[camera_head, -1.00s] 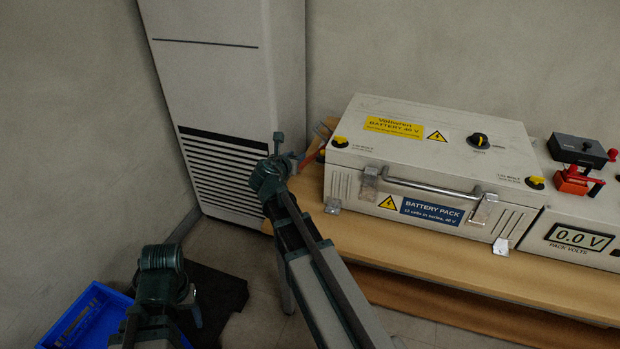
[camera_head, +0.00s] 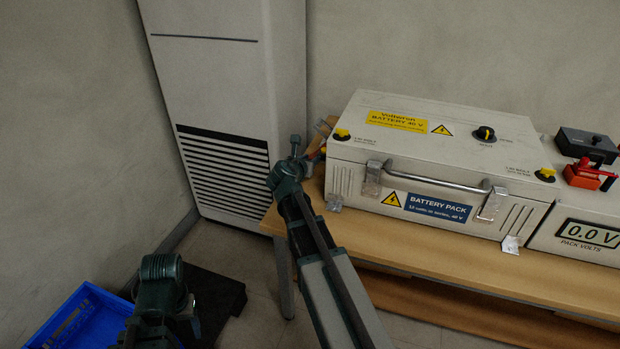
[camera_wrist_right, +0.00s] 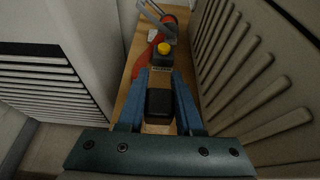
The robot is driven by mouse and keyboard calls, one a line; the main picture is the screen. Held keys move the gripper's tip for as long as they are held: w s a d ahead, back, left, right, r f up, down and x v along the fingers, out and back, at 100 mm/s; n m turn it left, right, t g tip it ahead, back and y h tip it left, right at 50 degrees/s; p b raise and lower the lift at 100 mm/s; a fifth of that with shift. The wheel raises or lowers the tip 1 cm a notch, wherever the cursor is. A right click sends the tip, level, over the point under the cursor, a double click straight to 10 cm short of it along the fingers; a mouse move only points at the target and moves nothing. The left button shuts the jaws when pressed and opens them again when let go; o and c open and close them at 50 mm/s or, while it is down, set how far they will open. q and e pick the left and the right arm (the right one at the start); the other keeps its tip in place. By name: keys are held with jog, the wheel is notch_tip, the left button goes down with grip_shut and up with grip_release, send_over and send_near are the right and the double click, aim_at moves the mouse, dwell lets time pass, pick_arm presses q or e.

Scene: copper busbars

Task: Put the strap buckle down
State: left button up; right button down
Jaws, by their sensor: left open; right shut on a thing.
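My right gripper (camera_wrist_right: 162,100) is shut on a dark block, the strap buckle (camera_wrist_right: 159,102), which sits between its two blue fingers in the right wrist view. The buckle's details are too dark to read. In the head view, my right gripper (camera_head: 296,150) is over the bench's left end, beside the battery pack's left side; the buckle cannot be made out there. My left gripper (camera_head: 165,275) is low at the left, near a blue crate. It is open, but its fingertips are hard to make out.
The battery pack (camera_head: 450,150) stands on the wooden bench (camera_head: 400,245). Red and grey items with a yellow knob (camera_wrist_right: 164,48) lie past the right fingers. A vented white cabinet (camera_head: 215,100) stands behind at left. The blue crate (camera_head: 60,325) is on the floor.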

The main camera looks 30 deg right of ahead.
aim_at(310, 179)
jog(key=shift+f, duration=0.1)
notch_tip(310, 179, down, 4)
jog(key=b, duration=0.3)
jog(key=shift+r+b, duration=0.2)
jog(key=shift+b, duration=0.1)
jog(key=shift+f, duration=0.15)
jog(key=c, duration=0.6)
grip_release()
